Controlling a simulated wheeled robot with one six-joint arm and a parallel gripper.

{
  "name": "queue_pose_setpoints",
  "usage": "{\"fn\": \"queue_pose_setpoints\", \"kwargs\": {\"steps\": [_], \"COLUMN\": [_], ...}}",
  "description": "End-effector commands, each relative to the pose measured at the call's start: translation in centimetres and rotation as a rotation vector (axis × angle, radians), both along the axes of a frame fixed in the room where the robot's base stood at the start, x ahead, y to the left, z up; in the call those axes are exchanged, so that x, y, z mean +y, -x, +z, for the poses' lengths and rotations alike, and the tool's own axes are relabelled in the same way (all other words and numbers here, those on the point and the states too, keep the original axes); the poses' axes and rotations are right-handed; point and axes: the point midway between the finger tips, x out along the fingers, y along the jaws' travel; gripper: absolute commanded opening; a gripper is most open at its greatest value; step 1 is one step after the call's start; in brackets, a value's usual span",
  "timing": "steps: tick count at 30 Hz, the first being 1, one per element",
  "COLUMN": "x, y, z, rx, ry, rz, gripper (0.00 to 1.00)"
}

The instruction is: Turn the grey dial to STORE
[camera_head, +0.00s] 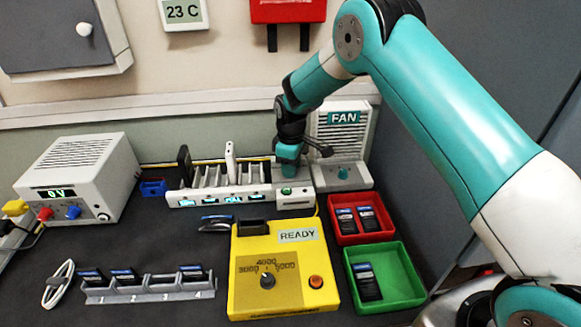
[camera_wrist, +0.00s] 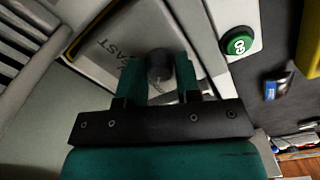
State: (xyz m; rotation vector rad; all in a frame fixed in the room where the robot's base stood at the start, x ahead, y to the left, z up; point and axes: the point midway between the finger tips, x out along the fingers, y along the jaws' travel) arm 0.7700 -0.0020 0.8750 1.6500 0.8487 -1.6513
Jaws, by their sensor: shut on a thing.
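The grey dial (camera_wrist: 159,64) is between the two fingers of my gripper (camera_wrist: 160,82) in the wrist view, and the fingers are shut on it. The word FAST shows on the light plate (camera_wrist: 108,48) left of the dial. STORE cannot be read, and the dial's pointer cannot be made out. In the head view my gripper (camera_head: 288,164) reaches down at the right end of the white charging rack (camera_head: 222,193) and hides the dial. A green GO button (camera_wrist: 239,42) is beside the plate in the wrist view; it also shows in the head view (camera_head: 287,190).
A fan (camera_head: 343,140) stands close right of my gripper. A white phone (camera_head: 231,160) and a black one (camera_head: 185,165) stand upright in the rack. In front are a yellow tester (camera_head: 245,255), a red tray (camera_head: 361,239), a green tray (camera_head: 399,291) and a numbered holder (camera_head: 150,294).

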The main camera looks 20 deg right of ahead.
Motion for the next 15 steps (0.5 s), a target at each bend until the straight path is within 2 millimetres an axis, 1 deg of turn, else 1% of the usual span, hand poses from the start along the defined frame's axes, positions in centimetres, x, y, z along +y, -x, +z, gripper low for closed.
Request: {"fn": "queue_pose_setpoints", "kwargs": {"steps": [6,15], "x": [-0.05,-0.05], "y": [-0.10,-0.11], "z": [0.13,0.14], "rx": [-0.004,-0.004], "ry": [0.000,0.000], "rz": [0.040,0.048], "gripper": [0.08,0.08]}}
